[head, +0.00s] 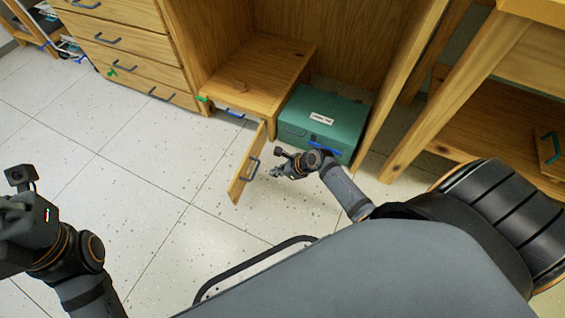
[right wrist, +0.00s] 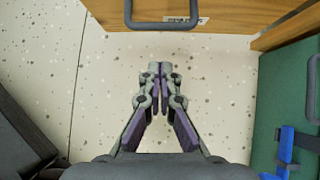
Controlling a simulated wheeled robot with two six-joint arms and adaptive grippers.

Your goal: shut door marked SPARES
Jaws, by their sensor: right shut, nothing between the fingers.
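A small wooden door (head: 240,178) stands open on the low wooden box (head: 262,75), swung out over the floor. It has a dark blue bar handle. In the right wrist view the door (right wrist: 235,14) crosses the top, with its handle and a small, partly hidden label too unclear to read. My right gripper (head: 272,172) is shut and empty, just right of the door in the head view. In the right wrist view its fingertips (right wrist: 160,68) are together, below the handle in the picture and apart from it. My left arm shows at the left edge; its fingers are out of frame.
A green toolbox (head: 300,112) with a label and blue latch stands right beside the box, close to my right forearm. A drawer cabinet (head: 135,45) is at the left back, and a wooden bench (head: 490,125) at the right. The speckled floor (head: 120,150) left of the door is clear.

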